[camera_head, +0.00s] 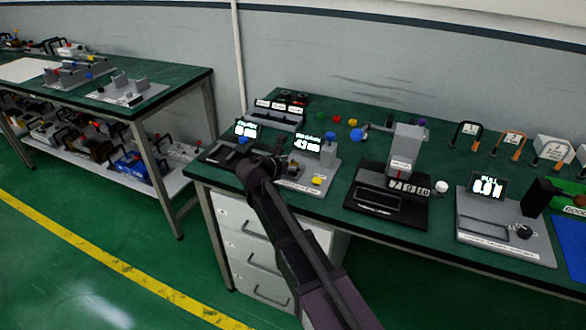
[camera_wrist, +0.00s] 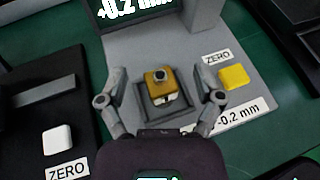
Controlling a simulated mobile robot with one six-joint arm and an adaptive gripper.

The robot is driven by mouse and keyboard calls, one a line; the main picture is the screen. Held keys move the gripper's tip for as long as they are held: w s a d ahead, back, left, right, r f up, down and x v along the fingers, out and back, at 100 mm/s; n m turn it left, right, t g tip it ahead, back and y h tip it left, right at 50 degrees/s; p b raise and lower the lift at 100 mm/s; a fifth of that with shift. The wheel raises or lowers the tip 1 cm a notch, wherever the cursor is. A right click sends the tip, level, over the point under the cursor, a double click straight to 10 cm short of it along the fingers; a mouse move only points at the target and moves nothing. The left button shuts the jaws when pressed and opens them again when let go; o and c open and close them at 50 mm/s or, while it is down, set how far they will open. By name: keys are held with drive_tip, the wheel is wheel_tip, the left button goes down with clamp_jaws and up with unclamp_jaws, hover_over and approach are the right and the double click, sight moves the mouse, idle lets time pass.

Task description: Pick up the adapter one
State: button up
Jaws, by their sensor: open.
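A small orange-yellow block with a dark round knob on top, which I take to be adapter one (camera_wrist: 161,88), sits in a square dark grey recess on a grey measuring device (camera_wrist: 133,47). My gripper (camera_wrist: 162,94) is open in the wrist view, with one finger on each side of the block and a gap on both sides. In the head view my gripper (camera_head: 265,166) is over the left part of the green workbench (camera_head: 340,135), by the grey measuring device (camera_head: 322,177).
The measuring device has a display, a yellow ZERO button (camera_wrist: 233,77) and an upright post (camera_head: 328,152) close by. A black device with a white button (camera_wrist: 57,140) stands to the left. A grey-and-black machine (camera_head: 403,160) stands to the right. Coloured knobs (camera_head: 337,119) lie behind.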

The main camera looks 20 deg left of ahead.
sight(293, 160)
clamp_jaws()
drive_tip(key=shift+r, duration=0.1)
idle(0.3)
wheel_tip(293, 160, up, 4)
drive_tip(key=p, duration=0.3)
drive_tip(key=shift+f+p, duration=0.25)
drive_tip(key=shift+p, duration=0.1)
drive_tip(key=s+d, duration=0.2)
drive_tip(key=s, duration=0.5)
drive_tip(key=s+d+r+p, duration=0.1)
drive_tip(key=s+d, duration=0.2)
drive_tip(key=s, duration=0.5)
drive_tip(key=shift+r, duration=0.15)
drive_tip(key=shift+s, duration=0.1)
